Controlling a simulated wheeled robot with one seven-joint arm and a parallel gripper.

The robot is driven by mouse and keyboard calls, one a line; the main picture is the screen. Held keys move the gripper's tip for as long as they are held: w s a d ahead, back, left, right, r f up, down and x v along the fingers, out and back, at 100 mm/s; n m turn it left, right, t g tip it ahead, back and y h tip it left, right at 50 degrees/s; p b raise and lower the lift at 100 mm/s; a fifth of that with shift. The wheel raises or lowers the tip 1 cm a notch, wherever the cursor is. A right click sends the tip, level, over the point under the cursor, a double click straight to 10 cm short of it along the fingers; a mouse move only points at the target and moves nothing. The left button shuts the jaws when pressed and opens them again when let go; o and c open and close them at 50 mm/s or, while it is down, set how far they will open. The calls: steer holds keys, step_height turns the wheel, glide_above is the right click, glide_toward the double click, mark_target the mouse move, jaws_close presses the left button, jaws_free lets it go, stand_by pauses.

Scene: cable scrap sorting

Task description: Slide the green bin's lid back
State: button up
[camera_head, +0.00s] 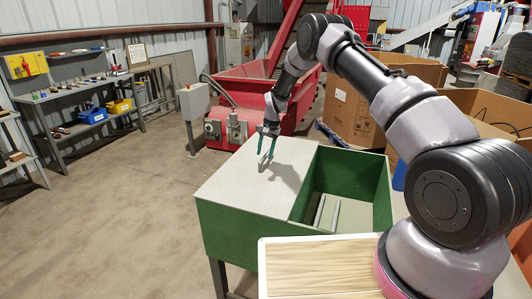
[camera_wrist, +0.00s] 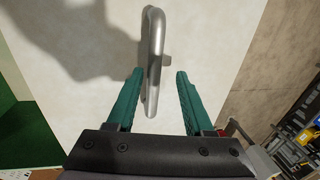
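The green bin (camera_head: 240,235) stands on legs in the middle of the head view. Its pale flat lid (camera_head: 238,185) covers the left part of the bin; the right part is open and shows the inside. A bar-shaped metal handle (camera_wrist: 154,50) stands on the lid in the wrist view; the lid also fills much of that view (camera_wrist: 215,40). My gripper (camera_head: 265,160) is over the lid, pointing down. In the wrist view its two green fingers (camera_wrist: 157,75) are apart, with the handle's near end between them in the picture. I cannot tell whether either finger touches it.
Two grey strips (camera_head: 335,214) lie inside the open part of the bin. A white-rimmed tray (camera_head: 262,268) of tan strands stands in front. Cardboard boxes (camera_head: 352,110) are behind to the right, and a red machine (camera_head: 240,90) is behind. The floor at left is clear.

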steer(key=shift+d, duration=0.1)
step_height(320, 180, up, 11)
steer(key=d, duration=0.2)
steer(key=shift+s+f, duration=0.2)
steer(key=shift+s, duration=0.2)
step_height(320, 180, up, 16)
steer(key=t, duration=0.1)
glide_above(270, 165)
steer(key=s+d, duration=0.5)
steer(key=d, duration=0.1)
steer(key=s+d+r+t, duration=0.1)
steer(key=s+d+r, duration=0.2)
steer(key=s+r, duration=0.3)
steer(key=s+d+r+t, duration=0.1)
steer(key=s+d+r, duration=0.2)
steer(key=s+r, duration=0.35)
steer(key=s+d+r+t, duration=0.1)
steer(key=s+d+r, duration=0.1)
steer(key=s, duration=0.6)
steer(key=s+d+r+t, duration=0.1)
steer(key=s+d+r, duration=0.1)
steer(key=s, duration=0.7)
steer(key=s+d+r+t, duration=0.1)
steer(key=s+d, duration=0.2)
steer(key=s, duration=0.6)
steer(key=shift+r, duration=0.4)
steer(key=shift+d, duration=0.2)
